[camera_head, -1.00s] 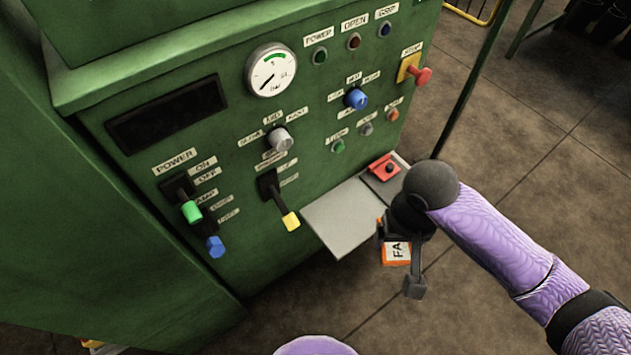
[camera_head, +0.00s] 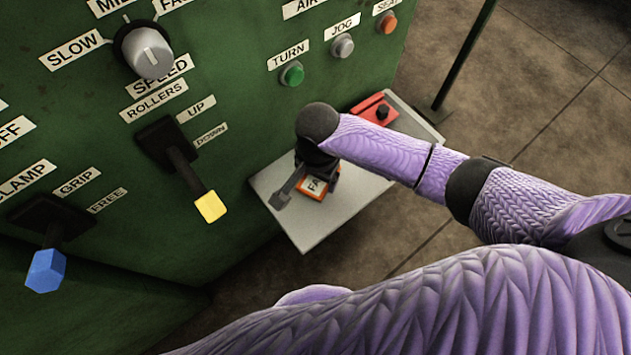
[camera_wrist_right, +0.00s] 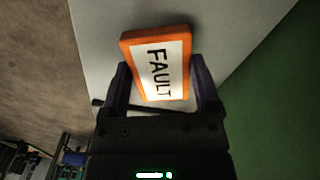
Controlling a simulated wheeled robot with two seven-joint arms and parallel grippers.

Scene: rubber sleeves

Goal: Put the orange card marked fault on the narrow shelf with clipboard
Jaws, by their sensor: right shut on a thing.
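The orange card (camera_head: 314,186) with a white FAULT label is partly hidden by my right gripper (camera_head: 307,191) in the head view. In the right wrist view the card (camera_wrist_right: 158,62) stands between the two fingers of my right gripper (camera_wrist_right: 161,85), which is shut on it. The card is over the pale grey shelf (camera_head: 312,227) that juts from the green machine. I cannot tell whether the card touches the shelf. No clear clipboard shows; a red flat piece with a black round part (camera_head: 376,110) lies at the shelf's far end. My left gripper is not in view.
The green machine (camera_head: 235,140) rises behind the shelf. A yellow-tipped lever (camera_head: 210,206) and a blue-tipped lever (camera_head: 46,270) stick out to the left. A thin green post (camera_head: 465,57) stands beyond the far end. The shelf's near part is bare.

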